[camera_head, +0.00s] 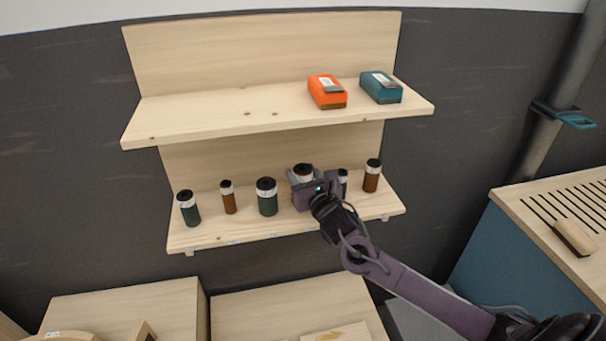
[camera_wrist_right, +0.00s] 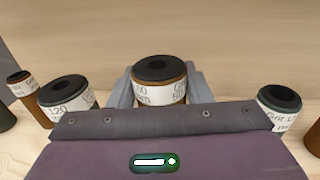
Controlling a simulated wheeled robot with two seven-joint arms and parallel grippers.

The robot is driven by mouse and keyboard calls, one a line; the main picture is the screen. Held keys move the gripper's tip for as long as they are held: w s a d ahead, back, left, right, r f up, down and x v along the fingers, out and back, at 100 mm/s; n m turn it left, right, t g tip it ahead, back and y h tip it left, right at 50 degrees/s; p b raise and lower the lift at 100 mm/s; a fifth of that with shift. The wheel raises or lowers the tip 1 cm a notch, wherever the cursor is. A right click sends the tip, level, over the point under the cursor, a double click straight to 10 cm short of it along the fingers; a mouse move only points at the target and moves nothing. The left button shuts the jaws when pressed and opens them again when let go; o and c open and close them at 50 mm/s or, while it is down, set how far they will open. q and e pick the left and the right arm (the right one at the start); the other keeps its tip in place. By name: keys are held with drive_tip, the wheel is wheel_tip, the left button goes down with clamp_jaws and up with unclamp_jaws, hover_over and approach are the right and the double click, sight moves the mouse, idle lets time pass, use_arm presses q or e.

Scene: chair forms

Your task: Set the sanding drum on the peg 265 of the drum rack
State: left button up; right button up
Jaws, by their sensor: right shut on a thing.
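My right gripper (camera_head: 304,185) is at the lower shelf and is shut on a sanding drum (camera_head: 303,169). In the right wrist view this drum (camera_wrist_right: 160,82) stands upright between the grey fingers, with a dark hollow top, a white label and a brown rim. Its lower part is hidden by the gripper, so I cannot tell whether it touches the shelf. The label is only partly readable. I cannot make out the drum rack or a peg marked 265 in these frames. My left gripper is not in view.
More drums stand close by on the lower shelf (camera_head: 240,231): a green one (camera_head: 267,198) to the left, a brown one (camera_head: 372,177) to the right. An orange box (camera_head: 327,92) and a teal box (camera_head: 381,87) sit on the upper shelf (camera_head: 210,112), which overhangs. A slotted bench (camera_head: 535,205) stands right.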

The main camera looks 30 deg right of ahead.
drive_tip(key=shift+f+b, duration=0.4)
drive_tip(key=shift+f, duration=0.25)
drive_tip(key=o, duration=1.3)
drive_tip(key=shift+c, duration=0.2)
drive_tip(key=s+b, duration=0.1)
drive_tip(key=s, duration=0.2)
drive_tip(key=s+b, duration=0.1)
drive_tip(key=s, duration=0.2)
drive_tip(key=shift+s+a+f, duration=0.15)
drive_tip(key=shift+s+a, duration=0.05)
drive_tip(key=shift+s, duration=0.1)
drive_tip(key=shift+s+a, duration=0.1)
drive_tip(key=shift+s, duration=0.5)
